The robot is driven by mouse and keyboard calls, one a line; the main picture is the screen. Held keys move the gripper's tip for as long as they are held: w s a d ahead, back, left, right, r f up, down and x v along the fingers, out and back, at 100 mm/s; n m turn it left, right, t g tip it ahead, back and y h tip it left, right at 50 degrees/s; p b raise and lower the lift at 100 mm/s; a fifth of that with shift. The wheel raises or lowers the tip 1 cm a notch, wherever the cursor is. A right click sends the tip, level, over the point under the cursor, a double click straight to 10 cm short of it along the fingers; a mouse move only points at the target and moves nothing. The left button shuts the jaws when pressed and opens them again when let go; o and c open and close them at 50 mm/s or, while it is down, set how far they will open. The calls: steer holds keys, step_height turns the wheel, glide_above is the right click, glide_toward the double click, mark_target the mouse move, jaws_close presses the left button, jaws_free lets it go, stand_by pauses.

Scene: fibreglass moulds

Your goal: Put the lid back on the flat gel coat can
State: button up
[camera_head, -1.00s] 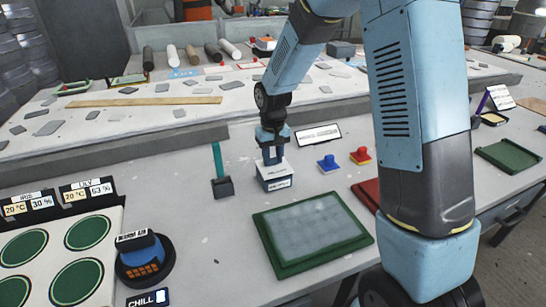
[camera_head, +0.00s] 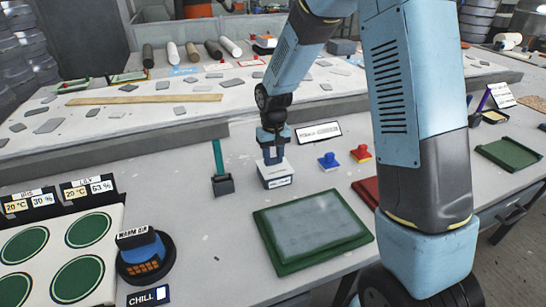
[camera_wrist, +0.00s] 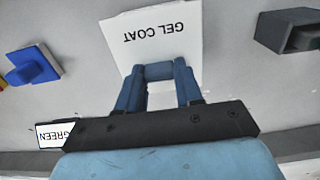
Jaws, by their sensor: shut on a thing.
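The flat gel coat can (camera_head: 276,182) is a low white box with a label on its front, standing on the grey bench in the head view. My gripper (camera_head: 273,158) points down right over it. In the wrist view, my gripper (camera_wrist: 158,88) is shut on a small blue grip of the lid. The lid (camera_wrist: 155,30) shows as a white square plate marked GEL COAT, upside down in this view. The lid looks level and at the can's top in the head view, but I cannot tell whether a gap remains between them.
Left of the can stands a dark holder with a green stick (camera_head: 222,184). To its right are a blue knob (camera_head: 328,162) and a red knob (camera_head: 361,153). A green-framed tray (camera_head: 345,252) lies in front. A white label card (camera_head: 318,133) stands behind.

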steer(key=o, duration=1.1)
steer(key=shift+o, duration=0.4)
steer(key=o, duration=0.4)
steer(key=shift+r, duration=3)
steer(key=shift+c, duration=0.2)
jaws_close()
